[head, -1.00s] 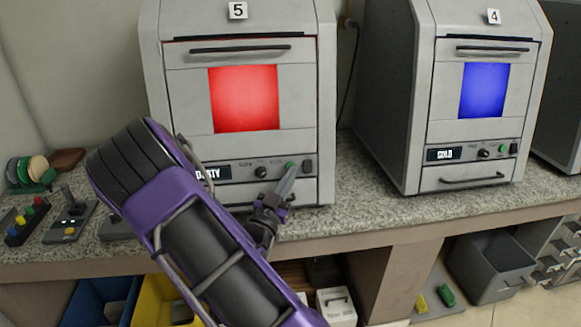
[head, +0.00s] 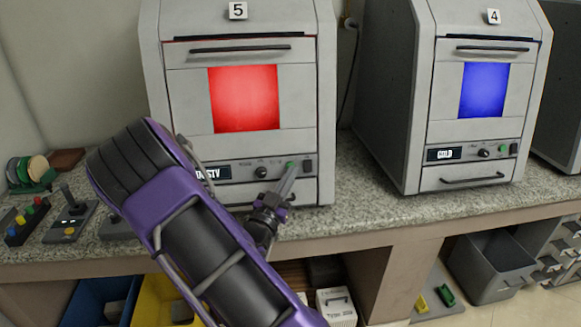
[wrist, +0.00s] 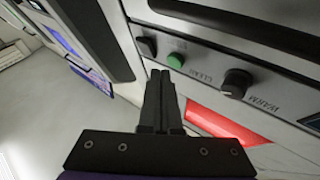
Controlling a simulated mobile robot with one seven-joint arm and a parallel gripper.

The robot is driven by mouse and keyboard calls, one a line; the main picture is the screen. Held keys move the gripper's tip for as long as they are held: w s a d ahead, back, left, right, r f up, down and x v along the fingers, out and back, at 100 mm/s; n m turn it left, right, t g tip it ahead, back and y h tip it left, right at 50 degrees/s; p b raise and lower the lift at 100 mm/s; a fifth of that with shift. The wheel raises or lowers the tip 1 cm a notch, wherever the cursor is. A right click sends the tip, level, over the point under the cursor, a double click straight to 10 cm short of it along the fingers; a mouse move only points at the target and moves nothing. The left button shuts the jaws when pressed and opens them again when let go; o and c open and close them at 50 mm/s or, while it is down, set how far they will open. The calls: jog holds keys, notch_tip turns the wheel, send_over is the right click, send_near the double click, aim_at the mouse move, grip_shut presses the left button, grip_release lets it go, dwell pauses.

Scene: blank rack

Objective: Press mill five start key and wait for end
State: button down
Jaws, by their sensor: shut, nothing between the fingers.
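Mill five (head: 237,90) is a grey machine with a "5" label, a closed door and a window lit red. Its control strip has a small display, partly hidden by my arm, that seems to end in "STY". A black knob (wrist: 236,83) and a green key (wrist: 176,61) are on the strip; the green key also shows in the head view (head: 291,165). My gripper (head: 288,172) is shut and empty, its tips at or just short of the green key. In the wrist view the shut fingers (wrist: 160,74) point toward the key; contact cannot be told.
Mill four (head: 485,90), with a blue window and a display reading "COLD", stands to the right. A dark switch (head: 308,166) sits right of the green key. The granite counter (head: 370,205) is clear between the mills. Coloured bins (head: 155,300) are below.

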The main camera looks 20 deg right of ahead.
jog(key=shift+w+d+f, duration=0.1)
jog(key=shift+w, duration=0.25)
